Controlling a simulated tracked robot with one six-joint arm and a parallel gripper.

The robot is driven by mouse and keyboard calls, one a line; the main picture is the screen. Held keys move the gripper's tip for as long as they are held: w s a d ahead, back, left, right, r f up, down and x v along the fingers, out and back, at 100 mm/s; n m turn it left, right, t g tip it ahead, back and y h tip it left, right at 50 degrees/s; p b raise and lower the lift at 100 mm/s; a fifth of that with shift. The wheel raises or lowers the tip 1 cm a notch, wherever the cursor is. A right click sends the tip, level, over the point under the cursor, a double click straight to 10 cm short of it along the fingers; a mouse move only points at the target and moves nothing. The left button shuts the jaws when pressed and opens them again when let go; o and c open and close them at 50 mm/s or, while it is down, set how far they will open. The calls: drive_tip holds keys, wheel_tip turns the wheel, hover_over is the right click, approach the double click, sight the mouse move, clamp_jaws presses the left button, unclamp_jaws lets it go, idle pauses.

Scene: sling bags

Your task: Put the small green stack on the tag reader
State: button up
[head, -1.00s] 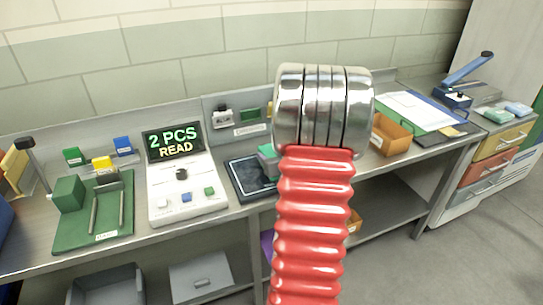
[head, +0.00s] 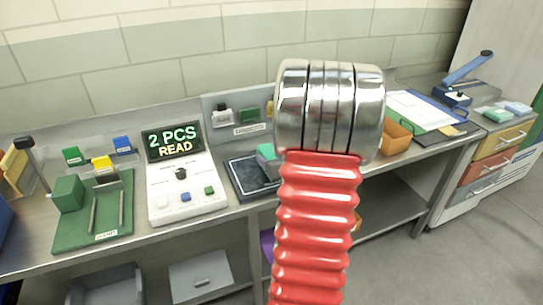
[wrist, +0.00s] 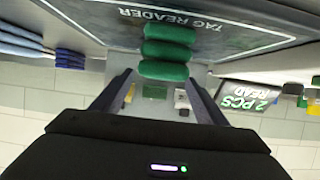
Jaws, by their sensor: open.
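The tag reader (head: 243,178) is a dark flat pad on the bench, right of the white console. It also shows in the wrist view (wrist: 230,32), with its printed name. The small green stack (wrist: 167,50) is several soft green pieces in a row in the wrist view, over the reader's surface. In the head view, part of a green item (head: 267,152) shows on the pad; my arm hides the rest. My gripper (wrist: 162,78) is open, its fingers apart and the stack just past the tips. My arm hides the gripper in the head view.
The white console (head: 185,190) has a display (head: 173,142) reading "2 PCS READ". A green stand (head: 92,215) is at the left, and an orange bin (head: 396,138) is right of my arm. Blue stacks (wrist: 22,42) show at the wrist view's left.

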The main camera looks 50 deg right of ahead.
drive_tip(key=v, duration=0.9)
drive_tip(key=shift+s, duration=0.15)
drive_tip(key=shift+a+r, duration=0.1)
idle(0.5)
drive_tip(key=w+a+r+n+g, duration=0.1)
drive_tip(key=w+a+r+g, duration=0.2)
drive_tip(key=a, duration=0.6)
drive_tip(key=w+a+r+n, duration=0.1)
drive_tip(key=w+a+r, duration=0.25)
drive_tip(key=a, duration=0.65)
drive_tip(key=s+a+n+g+y, duration=0.1)
drive_tip(key=s+a, duration=0.4)
drive_tip(key=a, duration=0.7)
drive_tip(key=s+a+r+n+g+y, duration=0.1)
drive_tip(key=s+a+n+y, duration=0.2)
drive_tip(key=a, duration=0.9)
drive_tip(key=s+y, duration=0.2)
drive_tip(key=y, duration=0.1)
drive_tip(key=shift+s+a+r+g, duration=0.2)
drive_tip(key=shift+s+a+g, duration=0.15)
drive_tip(key=shift+a+g, duration=0.05)
